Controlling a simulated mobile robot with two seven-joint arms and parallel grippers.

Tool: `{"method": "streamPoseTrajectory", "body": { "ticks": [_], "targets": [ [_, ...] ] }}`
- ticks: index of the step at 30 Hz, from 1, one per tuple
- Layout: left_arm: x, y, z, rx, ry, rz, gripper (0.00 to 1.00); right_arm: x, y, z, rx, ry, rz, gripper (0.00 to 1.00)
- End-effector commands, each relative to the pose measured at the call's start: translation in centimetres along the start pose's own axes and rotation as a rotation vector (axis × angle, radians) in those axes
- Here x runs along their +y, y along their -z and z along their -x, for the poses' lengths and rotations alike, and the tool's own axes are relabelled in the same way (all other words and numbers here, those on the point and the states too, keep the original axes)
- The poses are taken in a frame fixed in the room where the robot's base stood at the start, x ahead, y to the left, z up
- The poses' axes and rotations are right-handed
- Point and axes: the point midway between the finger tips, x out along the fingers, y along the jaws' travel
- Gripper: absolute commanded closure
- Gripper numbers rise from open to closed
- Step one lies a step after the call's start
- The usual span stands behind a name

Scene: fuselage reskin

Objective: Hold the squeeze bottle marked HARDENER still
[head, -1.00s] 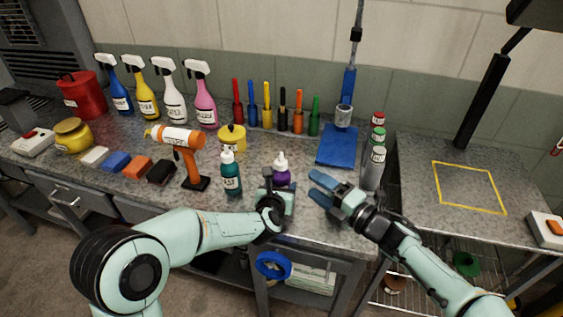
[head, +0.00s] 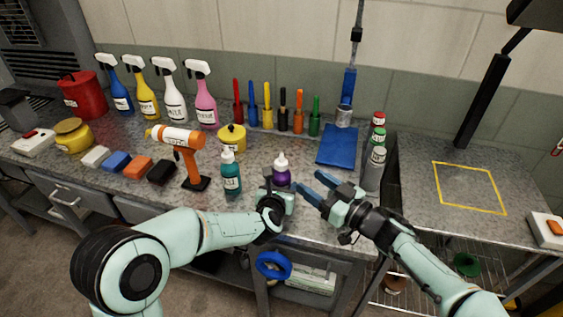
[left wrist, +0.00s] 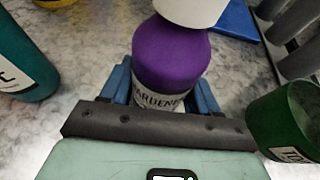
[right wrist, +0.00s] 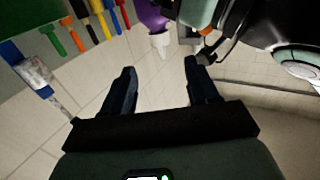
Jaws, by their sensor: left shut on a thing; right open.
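The HARDENER squeeze bottle (head: 281,171) is purple with a white cap and stands upright at the bench's front. In the left wrist view the bottle (left wrist: 170,55) sits between blue fingers, its label partly hidden by the gripper. My left gripper (head: 278,190) is shut on its lower part. My right gripper (head: 313,186) is open and empty, just right of the bottle and apart from it. In the right wrist view, the bottle's white cap and purple body (right wrist: 152,16) show at the top, beyond the open fingers (right wrist: 162,72).
A teal bottle (head: 231,175) stands close left of the purple one. An orange drill-like tool (head: 186,157) is farther left. The side table (head: 470,215) is mostly clear.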

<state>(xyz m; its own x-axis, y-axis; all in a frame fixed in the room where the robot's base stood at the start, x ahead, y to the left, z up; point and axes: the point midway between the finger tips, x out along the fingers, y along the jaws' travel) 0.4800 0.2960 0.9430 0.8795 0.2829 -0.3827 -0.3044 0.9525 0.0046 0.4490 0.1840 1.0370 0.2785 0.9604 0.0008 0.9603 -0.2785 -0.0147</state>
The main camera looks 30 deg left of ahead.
Motion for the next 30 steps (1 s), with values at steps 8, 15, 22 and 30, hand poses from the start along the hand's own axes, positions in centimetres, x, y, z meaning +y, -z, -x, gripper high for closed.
{"method": "streamPoseTrajectory", "body": {
  "ticks": [8,15,22,30],
  "targets": [
    [-0.1,0.1,0.0,0.002,0.001,0.0,0.76,-0.2,-0.1,-5.0,0.0,0.005,0.0,0.41],
    [0.0,0.1,0.0,0.002,0.001,0.0,0.76,-0.2,-0.1,-9.4,0.0,0.003,0.002,0.41],
    [0.0,0.1,0.0,0.002,0.0,0.0,0.76,-0.1,-0.1,-11.2,0.0,0.002,0.003,0.41],
    [0.0,0.1,0.0,0.002,0.0,0.0,0.76,-0.1,0.0,-11.6,0.0,0.001,0.001,0.41]
  ]
}}
